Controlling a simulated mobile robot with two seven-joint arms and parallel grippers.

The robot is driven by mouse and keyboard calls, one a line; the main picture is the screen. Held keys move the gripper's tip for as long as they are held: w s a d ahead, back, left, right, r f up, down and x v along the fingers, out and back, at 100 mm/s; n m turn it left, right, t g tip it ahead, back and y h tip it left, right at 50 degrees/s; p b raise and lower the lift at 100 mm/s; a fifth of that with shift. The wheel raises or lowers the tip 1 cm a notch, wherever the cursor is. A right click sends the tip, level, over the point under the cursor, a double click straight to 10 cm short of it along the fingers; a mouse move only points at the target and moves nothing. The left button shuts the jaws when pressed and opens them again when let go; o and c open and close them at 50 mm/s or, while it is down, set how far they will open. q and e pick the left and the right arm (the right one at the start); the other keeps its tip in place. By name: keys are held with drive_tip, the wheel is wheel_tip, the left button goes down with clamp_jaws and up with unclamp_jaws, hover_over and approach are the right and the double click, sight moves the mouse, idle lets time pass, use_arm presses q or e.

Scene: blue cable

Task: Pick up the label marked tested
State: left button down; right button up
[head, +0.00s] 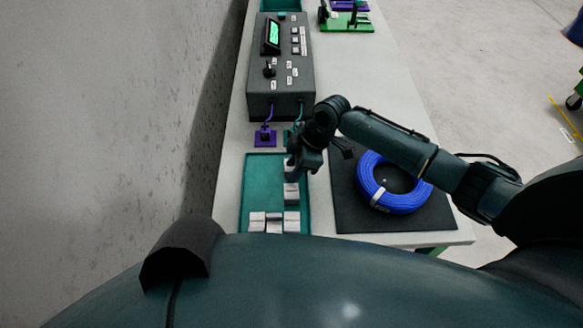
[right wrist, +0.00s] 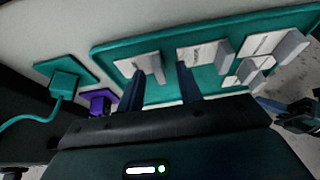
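Several white labels with grey upright tabs lie on a green tray (head: 261,180); the print is too small to tell which is marked tested. In the head view one label (head: 291,192) lies just below my right gripper (head: 296,172), and a row of labels (head: 274,222) sits at the tray's near end. My right gripper hangs over the tray's right side. In the right wrist view its two fingers (right wrist: 160,76) are apart, with one label's tab (right wrist: 157,68) seen between their tips; contact cannot be told. Another label (right wrist: 197,54) lies just right of it. My left gripper is not identifiable.
A coiled blue cable (head: 367,176) lies on a black mat (head: 352,218) right of the tray. A dark tester box (head: 281,75) stands behind, with purple (head: 265,136) and green (right wrist: 66,84) connectors at its front. A wall runs along the left.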

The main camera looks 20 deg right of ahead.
clamp_jaws()
idle(0.3)
drive_tip(key=shift+r, duration=0.15)
